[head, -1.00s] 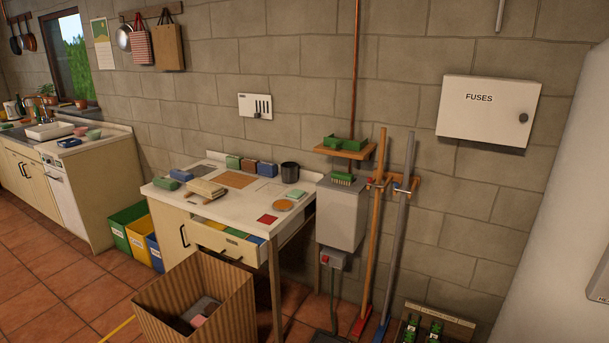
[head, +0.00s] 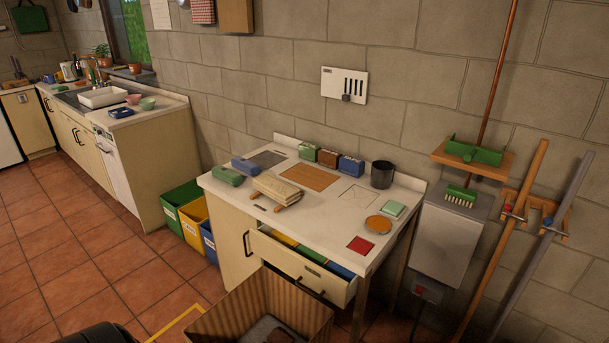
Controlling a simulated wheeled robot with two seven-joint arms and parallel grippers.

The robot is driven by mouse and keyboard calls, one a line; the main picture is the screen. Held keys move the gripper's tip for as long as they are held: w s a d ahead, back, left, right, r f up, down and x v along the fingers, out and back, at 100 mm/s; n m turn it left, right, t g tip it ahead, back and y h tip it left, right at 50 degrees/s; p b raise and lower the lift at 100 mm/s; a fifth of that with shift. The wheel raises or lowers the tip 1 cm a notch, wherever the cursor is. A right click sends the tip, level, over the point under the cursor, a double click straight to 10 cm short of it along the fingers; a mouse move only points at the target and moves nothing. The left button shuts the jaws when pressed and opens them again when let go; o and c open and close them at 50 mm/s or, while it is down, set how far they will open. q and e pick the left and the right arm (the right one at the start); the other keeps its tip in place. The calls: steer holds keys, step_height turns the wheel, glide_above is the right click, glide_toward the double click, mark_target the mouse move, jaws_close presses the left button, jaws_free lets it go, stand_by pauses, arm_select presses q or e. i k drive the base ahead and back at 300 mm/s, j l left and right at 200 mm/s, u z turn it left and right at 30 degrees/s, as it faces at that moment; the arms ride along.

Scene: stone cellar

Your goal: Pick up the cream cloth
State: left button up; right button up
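A cream, folded cloth-like bundle (head: 280,187) lies on the left part of the white worktop (head: 325,225). It seems to rest on a small wooden stand, whose feet show below it. It lies beside a green box (head: 228,176) and a blue box (head: 245,165). Neither of my grippers is in view, and nothing touches the bundle.
An open drawer (head: 301,274) juts out below the worktop. A large striped cardboard box (head: 235,318) stands on the floor in front. Green, yellow and blue bins (head: 182,205) stand left of the desk. Tiled floor (head: 85,250) at the left is clear.

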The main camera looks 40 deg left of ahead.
mark_target(283, 192)
steer(key=j+z, duration=0.15)
steer(key=j, duration=0.3)
steer(key=j+z, duration=0.15)
steer(key=j, duration=0.25)
steer(key=k+j+z, duration=0.1)
steer(key=j, duration=0.3)
steer(key=k+j+z, duration=0.15)
steer(key=j, duration=0.25)
steer(key=j+z, duration=0.15)
steer(key=j, duration=0.3)
steer(key=k+j+z, duration=0.15)
steer(key=j, duration=0.2)
